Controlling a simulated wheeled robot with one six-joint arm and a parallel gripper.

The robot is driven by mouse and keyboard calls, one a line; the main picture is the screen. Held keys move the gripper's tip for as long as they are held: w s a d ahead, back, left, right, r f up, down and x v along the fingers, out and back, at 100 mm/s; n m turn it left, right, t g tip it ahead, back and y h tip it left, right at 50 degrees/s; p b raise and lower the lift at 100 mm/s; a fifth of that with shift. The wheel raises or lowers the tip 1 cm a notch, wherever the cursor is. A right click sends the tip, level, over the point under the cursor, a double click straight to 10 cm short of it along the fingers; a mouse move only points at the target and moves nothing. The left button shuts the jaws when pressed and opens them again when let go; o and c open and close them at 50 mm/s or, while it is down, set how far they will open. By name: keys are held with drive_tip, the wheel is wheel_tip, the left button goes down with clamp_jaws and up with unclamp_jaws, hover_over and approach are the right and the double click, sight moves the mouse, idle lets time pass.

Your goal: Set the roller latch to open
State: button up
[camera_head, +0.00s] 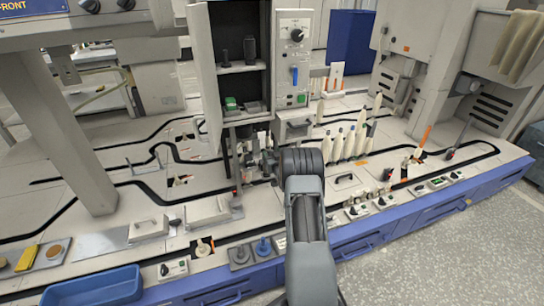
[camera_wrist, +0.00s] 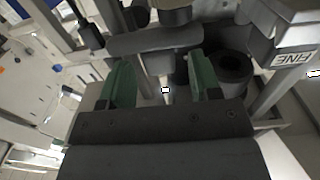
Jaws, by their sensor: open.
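My gripper (camera_wrist: 160,82) is in the wrist view with its two green fingers apart and nothing held between them. A dark grey horizontal bar (camera_wrist: 155,40) crosses just beyond the fingertips; I cannot tell whether they touch it. A dark cylinder with a hollow end (camera_wrist: 235,70) is right of the right finger. I cannot tell for certain which part is the roller latch or how it is set. In the camera_head view my arm reaches to the machine front below the open cabinet (camera_head: 240,95), and my wrist hides most of the spot where the fingers are.
A grey box labelled FINE (camera_wrist: 290,58) is close on the right in the wrist view. Several upright cream bobbins (camera_head: 350,140) stand right of my wrist. A control panel (camera_head: 293,60) is above, and a blue tray (camera_head: 95,288) lies at front left.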

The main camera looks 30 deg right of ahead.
drive_tip(key=shift+w, duration=0.1)
clamp_jaws()
idle(0.6)
